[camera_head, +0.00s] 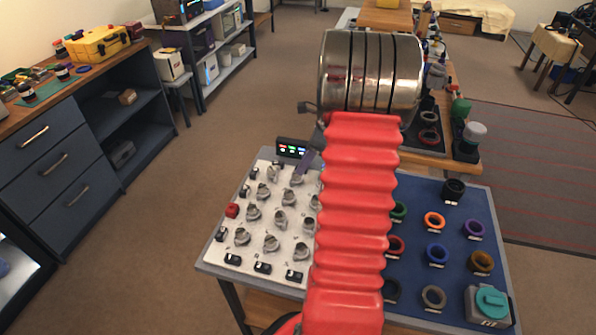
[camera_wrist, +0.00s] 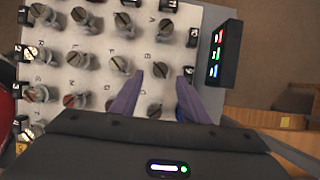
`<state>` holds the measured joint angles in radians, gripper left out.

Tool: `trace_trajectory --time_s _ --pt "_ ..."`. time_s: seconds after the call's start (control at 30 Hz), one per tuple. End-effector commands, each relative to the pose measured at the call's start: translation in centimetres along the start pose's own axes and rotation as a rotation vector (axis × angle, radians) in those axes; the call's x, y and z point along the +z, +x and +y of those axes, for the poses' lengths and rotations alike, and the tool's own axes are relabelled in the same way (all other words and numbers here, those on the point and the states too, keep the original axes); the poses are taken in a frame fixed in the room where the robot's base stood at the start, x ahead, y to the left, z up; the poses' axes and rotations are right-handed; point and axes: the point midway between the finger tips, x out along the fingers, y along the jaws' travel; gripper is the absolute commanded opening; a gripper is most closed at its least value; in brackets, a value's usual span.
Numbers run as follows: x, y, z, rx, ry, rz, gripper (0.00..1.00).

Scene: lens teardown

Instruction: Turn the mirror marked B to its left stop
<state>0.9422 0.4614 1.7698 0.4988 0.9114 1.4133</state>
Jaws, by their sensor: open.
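Several grey-metal mirror knobs stand in rows on a white panel (camera_head: 235,202), also in the wrist view (camera_wrist: 95,72). Letters are printed beside them, but I cannot read a B with certainty. My gripper (camera_wrist: 160,74) is open, its two purple fingers pointing over the panel near its display-side edge. One knob (camera_wrist: 163,62) shows just beyond and between the fingertips. Another knob (camera_wrist: 155,107) shows between the fingers, nearer the wrist. I see no finger touching a knob, and the height above them is unclear. In the head view, my red arm hides the panel's right part.
A small black display (camera_wrist: 216,55) with red, green and blue lights stands at the panel's edge, close to the fingers; the head view shows it too (camera_head: 293,148). A blue board (camera_head: 456,270) with coloured rings lies to the right. A red button (camera_head: 232,210) is at the panel's left.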

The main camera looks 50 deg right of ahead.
Motion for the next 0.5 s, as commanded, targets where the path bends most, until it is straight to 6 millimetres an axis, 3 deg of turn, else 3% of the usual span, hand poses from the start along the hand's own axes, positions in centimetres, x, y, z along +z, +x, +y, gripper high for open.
trace_trajectory --time_s 0.2,0.5 --pt "0.0 3.4 0.1 0.004 0.0 0.0 0.42" --pt "0.1 5.3 0.0 0.0 -0.001 0.0 0.42"
